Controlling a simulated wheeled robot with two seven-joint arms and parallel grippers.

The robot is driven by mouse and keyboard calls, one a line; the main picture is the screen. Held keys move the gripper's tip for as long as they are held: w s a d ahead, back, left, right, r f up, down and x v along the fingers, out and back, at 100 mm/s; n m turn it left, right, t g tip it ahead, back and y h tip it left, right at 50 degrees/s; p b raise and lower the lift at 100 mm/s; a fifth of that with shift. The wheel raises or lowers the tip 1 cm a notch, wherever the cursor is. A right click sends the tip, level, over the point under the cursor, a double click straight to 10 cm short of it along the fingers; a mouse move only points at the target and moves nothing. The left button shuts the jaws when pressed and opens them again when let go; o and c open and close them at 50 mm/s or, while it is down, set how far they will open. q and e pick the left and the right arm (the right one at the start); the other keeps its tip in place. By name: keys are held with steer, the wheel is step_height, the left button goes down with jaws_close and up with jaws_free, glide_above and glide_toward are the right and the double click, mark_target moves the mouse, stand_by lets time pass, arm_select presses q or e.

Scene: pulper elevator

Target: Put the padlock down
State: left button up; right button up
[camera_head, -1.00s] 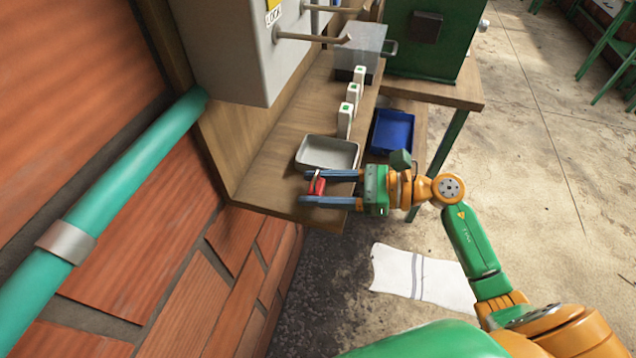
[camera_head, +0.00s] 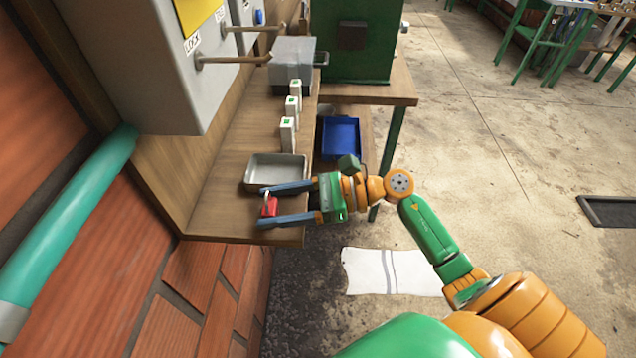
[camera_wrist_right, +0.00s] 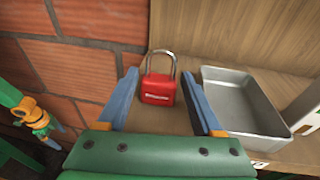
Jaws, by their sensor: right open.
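A red padlock (camera_head: 269,205) with a silver shackle rests on the wooden shelf (camera_head: 212,211) near its front end. My right gripper (camera_head: 262,206) is open around the padlock, one finger on either side. In the wrist view a gap shows on the right of the padlock; on the left the finger is close to it, and I cannot tell if they touch.
A grey metal tray (camera_head: 275,170) lies on the shelf right behind the gripper. A grey cabinet with handles (camera_head: 150,75) overhangs the shelf. A blue bin (camera_head: 341,138) sits lower right.

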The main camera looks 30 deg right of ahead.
steer(key=b+v, duration=0.4)
steer(key=v, duration=0.6)
steer(key=w+d+f+m+t+h, duration=0.2)
steer(key=w+d+f+m+t, duration=0.5)
steer(key=m, duration=0.7)
steer(key=s+d+f+m+h, duration=0.1)
steer(key=d+f+m+h, duration=0.1)
steer(key=f+m+h, duration=0.6)
steer(key=s+d+f+m+h, duration=0.2)
steer(key=f+m+h, duration=0.2)
steer(key=f+m, duration=0.85)
steer(key=s+a+f+m+g+h, duration=0.1)
steer(key=s+a+f+m+g, duration=0.25)
steer(key=s+f, duration=0.45)
steer(key=s+a+f+m+g, duration=0.2)
steer(key=s+f+m+g, duration=0.15)
steer(key=s+f, duration=0.4)
steer(key=s+a+f+m+g, duration=0.2)
steer(key=s+a+f+g, duration=0.1)
steer(key=s, duration=0.4)
steer(key=s+a+f+m+g, duration=0.3)
steer(key=s+a+f, duration=0.1)
steer(key=s, duration=0.3)
steer(key=shift+s+f, duration=0.35)
steer(key=shift+f, duration=0.25)
steer(key=shift+a, duration=0.1)
